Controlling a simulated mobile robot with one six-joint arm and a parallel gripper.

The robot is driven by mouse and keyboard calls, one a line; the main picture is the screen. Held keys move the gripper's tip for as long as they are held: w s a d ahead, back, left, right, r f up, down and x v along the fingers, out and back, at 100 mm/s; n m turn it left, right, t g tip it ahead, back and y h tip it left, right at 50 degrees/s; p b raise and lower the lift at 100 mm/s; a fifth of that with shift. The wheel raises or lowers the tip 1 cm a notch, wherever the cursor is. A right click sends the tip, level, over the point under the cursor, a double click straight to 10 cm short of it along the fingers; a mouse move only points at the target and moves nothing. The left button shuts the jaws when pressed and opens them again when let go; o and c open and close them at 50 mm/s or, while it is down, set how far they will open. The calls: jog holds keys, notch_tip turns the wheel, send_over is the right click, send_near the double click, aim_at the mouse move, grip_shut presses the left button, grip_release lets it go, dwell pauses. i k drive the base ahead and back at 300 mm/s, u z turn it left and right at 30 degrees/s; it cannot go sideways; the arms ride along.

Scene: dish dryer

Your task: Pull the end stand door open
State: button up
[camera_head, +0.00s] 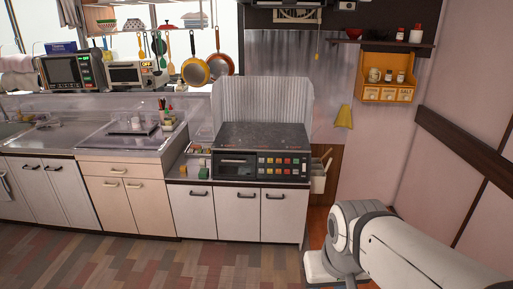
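At the right end of the counter run, a low white cabinet (238,222) stands under the stove. It has a left door (194,220), a middle door (238,213) and a right door (283,222), each with a dark handle near its top edge. These doors look shut. I cannot tell which one is the end stand door. My arm (415,250) reaches in from the lower right, to the right of the cabinet and apart from its front. I see only its pale links and joint; my gripper is not in view.
A dark stove (262,150) with a metal splash guard (262,100) sits on the cabinet. Beige doors (137,205) and more white doors stand to the left. The wooden floor (160,265) in front is clear. A pink wall (450,170) bounds the right.

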aim_at(284, 211)
jog(key=i, duration=1.65)
jog(key=u, duration=2.3)
jog(key=i, duration=0.9)
jog(key=z, duration=3.05)
